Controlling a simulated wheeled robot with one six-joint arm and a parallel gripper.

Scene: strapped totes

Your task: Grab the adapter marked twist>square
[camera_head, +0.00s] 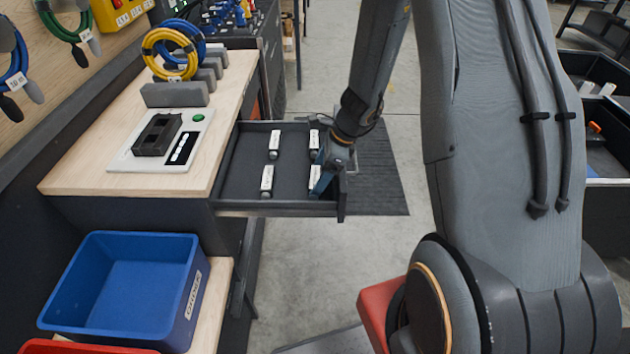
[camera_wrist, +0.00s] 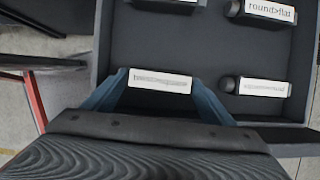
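Several dark adapters with white labels lie in the open drawer. The near-right adapter (camera_head: 314,178) lies beside my gripper (camera_head: 323,182) in the head view. In the wrist view, that adapter's label (camera_wrist: 160,81) shows between the spread fingers of my gripper (camera_wrist: 160,88); its print is too blurred to read, and the fingers hide its ends. I cannot tell whether they touch it. The far-left adapter (camera_head: 275,145) reads "round>flat" in the wrist view (camera_wrist: 270,11). The far-right adapter (camera_head: 314,141) has an unreadable label (camera_wrist: 263,88). The near-left adapter (camera_head: 266,181) is partly cut off in the wrist view.
The drawer's front wall (camera_head: 280,208) stands close to my gripper. The wooden bench (camera_head: 85,170) holds a white board (camera_head: 195,140) with a black fixture and green button. A blue bin (camera_head: 125,285) is at lower left.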

